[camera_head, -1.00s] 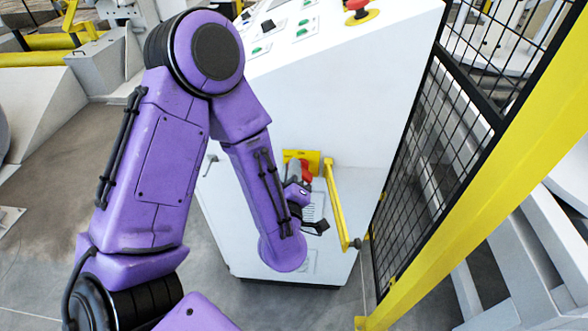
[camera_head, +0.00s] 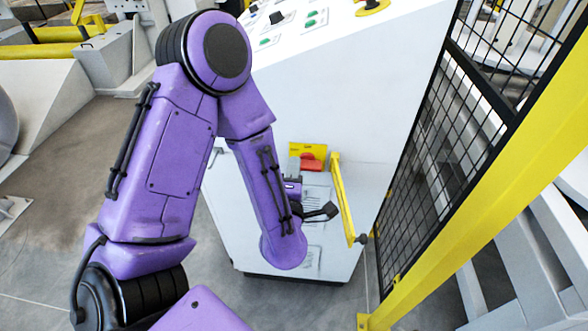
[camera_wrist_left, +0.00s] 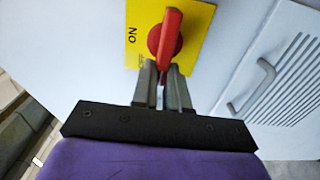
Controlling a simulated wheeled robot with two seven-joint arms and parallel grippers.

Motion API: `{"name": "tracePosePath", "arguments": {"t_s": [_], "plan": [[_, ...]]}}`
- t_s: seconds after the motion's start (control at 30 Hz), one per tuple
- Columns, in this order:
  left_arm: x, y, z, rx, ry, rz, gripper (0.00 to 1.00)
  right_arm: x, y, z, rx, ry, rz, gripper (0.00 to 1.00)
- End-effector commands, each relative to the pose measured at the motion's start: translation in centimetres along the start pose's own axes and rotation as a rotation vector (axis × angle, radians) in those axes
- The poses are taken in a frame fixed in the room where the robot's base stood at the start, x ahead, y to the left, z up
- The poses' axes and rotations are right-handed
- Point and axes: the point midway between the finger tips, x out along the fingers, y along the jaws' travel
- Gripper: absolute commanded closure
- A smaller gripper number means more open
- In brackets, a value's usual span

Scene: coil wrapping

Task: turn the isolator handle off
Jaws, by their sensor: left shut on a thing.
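The red isolator handle (camera_head: 311,163) sits on a yellow plate (camera_head: 296,149) on the white cabinet's front. In the left wrist view the handle (camera_wrist_left: 171,30) stands nearly vertical, tilted a little, across the yellow plate (camera_wrist_left: 199,20), whose "ON" print is turned sideways at its left. My left gripper (camera_wrist_left: 162,70) is shut, with its two grey fingers on either side of the handle's near end. In the head view my left gripper (camera_head: 296,180) is just below the plate, its fingertips hard to make out. My right gripper is not in view.
A yellow bar (camera_head: 341,195) stands out from the cabinet (camera_head: 345,95) close right of my gripper. A black mesh fence (camera_head: 440,150) with a yellow post (camera_head: 480,190) is farther right. A grey pull handle and vent slots (camera_wrist_left: 262,82) show in the wrist view.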

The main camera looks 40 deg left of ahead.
Motion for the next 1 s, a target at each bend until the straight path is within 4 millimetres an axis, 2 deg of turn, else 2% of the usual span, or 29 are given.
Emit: {"name": "tracePosePath", "arguments": {"t_s": [0.53,0.57,0.63,0.9,1.0], "plan": [[0.21,0.25,0.09,-0.035,0.001,0.009,1.0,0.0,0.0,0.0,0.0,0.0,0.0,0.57],[0.21,0.25,0.1,-0.035,0.001,0.009,0.83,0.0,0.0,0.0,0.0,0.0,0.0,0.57],[0.21,0.25,0.09,-0.034,0.001,0.009,0.61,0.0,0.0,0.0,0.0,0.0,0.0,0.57],[0.07,0.12,0.06,-0.029,0.0,0.004,0.61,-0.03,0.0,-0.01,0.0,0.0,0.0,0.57],[-0.44,0.39,0.09,-0.025,-0.001,0.003,0.61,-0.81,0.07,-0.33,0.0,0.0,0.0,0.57]]}}
